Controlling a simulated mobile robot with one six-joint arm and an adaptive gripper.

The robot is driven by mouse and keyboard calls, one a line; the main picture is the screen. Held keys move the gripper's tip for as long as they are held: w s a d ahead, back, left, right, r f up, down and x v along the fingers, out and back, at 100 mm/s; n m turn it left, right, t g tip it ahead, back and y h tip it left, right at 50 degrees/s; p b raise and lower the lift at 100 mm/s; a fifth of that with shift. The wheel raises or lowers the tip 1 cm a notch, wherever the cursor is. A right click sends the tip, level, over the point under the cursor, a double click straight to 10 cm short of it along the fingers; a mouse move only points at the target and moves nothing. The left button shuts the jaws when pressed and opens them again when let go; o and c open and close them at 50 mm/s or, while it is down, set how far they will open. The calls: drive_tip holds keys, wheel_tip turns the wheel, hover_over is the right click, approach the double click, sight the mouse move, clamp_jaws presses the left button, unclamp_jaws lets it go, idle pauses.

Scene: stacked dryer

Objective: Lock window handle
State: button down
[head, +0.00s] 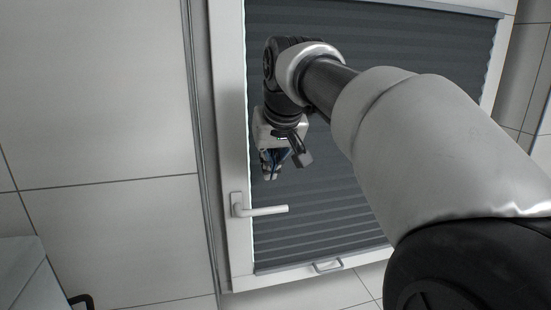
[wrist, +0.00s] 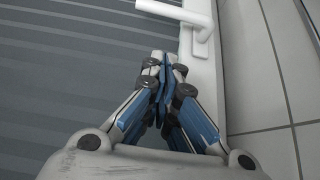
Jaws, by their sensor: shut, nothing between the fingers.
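The white window handle (head: 262,210) sits on the left frame of the window in the head view. Its lever points right, roughly level, across the dark blind. In the wrist view the handle (wrist: 180,13) is at the top, ahead of my fingertips, with its base on the white frame. My gripper (head: 270,177) is above the lever in the head view, apart from it. In the wrist view my gripper (wrist: 163,58) has its fingertips together with nothing between them. A gap shows between the fingertips and the handle.
A dark pleated blind (head: 330,200) covers the window pane. The white window frame (head: 233,120) borders it, with a tiled wall (head: 100,100) to the left. A small grey pull (head: 327,266) is at the blind's bottom edge. A pale object (head: 25,275) stands at lower left.

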drive_tip(key=x, duration=0.4)
drive_tip(key=s+f+x, duration=0.1)
drive_tip(key=x, duration=0.1)
drive_tip(key=shift+d+f+b, duration=0.1)
drive_tip(key=shift+d+b, duration=0.05)
drive_tip(key=shift+b, duration=0.2)
drive_tip(key=shift+s+d+f, duration=0.1)
drive_tip(key=shift+s+f, duration=0.3)
drive_tip(key=shift+f, duration=0.35)
drive_tip(key=shift+w, duration=0.1)
drive_tip(key=shift+f, duration=0.1)
drive_tip(key=shift+d+f+y+b, duration=0.15)
drive_tip(key=shift+y+b, duration=0.15)
